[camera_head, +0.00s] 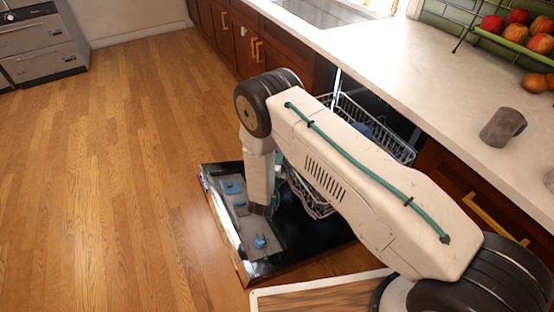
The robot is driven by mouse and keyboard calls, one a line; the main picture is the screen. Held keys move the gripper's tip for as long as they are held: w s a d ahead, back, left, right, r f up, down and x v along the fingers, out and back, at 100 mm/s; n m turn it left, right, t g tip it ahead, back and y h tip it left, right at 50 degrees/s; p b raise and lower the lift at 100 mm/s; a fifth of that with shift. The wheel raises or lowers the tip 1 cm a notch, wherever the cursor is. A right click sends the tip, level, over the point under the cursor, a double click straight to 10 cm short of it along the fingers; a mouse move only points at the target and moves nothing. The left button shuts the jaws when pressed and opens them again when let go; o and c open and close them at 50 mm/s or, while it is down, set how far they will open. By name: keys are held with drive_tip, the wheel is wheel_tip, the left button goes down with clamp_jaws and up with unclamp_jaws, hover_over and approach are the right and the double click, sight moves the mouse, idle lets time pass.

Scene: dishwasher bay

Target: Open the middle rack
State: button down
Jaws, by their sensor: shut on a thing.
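The dishwasher stands open under the counter, its door (293,232) folded down over the floor. A white wire rack (385,138) shows in the bay behind my arm, with a blue item in it. More white wire rack (312,200) shows lower and nearer, above the door's inner end; my arm hides much of it. I cannot tell for certain which part is the middle rack. My gripper (264,209) points down over the door, left of the nearer wires. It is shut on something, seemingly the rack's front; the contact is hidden.
The counter (420,75) runs above the bay with a grey mug (502,127) and a fruit rack (515,40). Brown cabinets (285,45) flank the bay. A wood-topped, pale-edged surface (320,296) lies at the bottom. The wooden floor (110,180) at left is clear.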

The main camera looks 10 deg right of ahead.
idle(0.3)
drive_tip(key=c, duration=1.2)
unclamp_jaws()
drive_tip(key=shift+c, duration=0.2)
drive_tip(key=v, duration=0.8)
drive_tip(key=shift+w, duration=0.1)
